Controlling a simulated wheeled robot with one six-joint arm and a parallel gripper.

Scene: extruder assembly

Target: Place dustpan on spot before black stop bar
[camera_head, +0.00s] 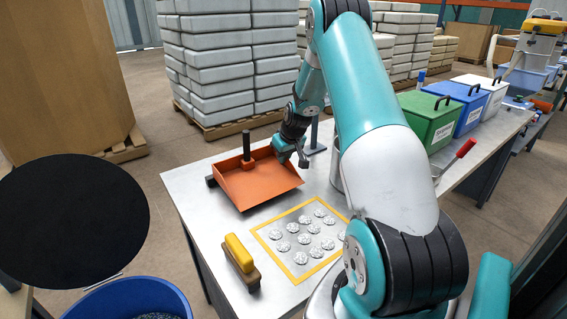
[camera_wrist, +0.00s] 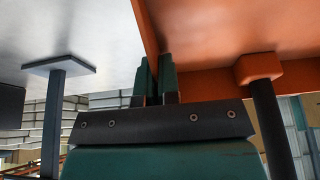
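The orange dustpan (camera_head: 262,187) sits on the metal table, with its black handle (camera_head: 246,143) standing upright at its back. A small black piece (camera_head: 211,181) shows at the dustpan's left edge; it may be the stop bar, mostly hidden. My gripper (camera_head: 292,155) is at the dustpan's right rear side. In the wrist view the dustpan's side wall (camera_wrist: 147,30) runs between my two green fingers (camera_wrist: 155,82), which are close together on it. The handle (camera_wrist: 270,115) and its orange socket (camera_wrist: 258,67) show at the right there. I cannot make out the marked spot.
A yellow-framed panel with silver lumps (camera_head: 305,238) and a yellow-topped brush (camera_head: 240,258) lie in front of the dustpan. A grey post (camera_head: 318,135) stands behind my gripper. Green (camera_head: 428,120), blue (camera_head: 462,105) and white (camera_head: 485,92) bins and a red-handled tool (camera_head: 460,153) are at right.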

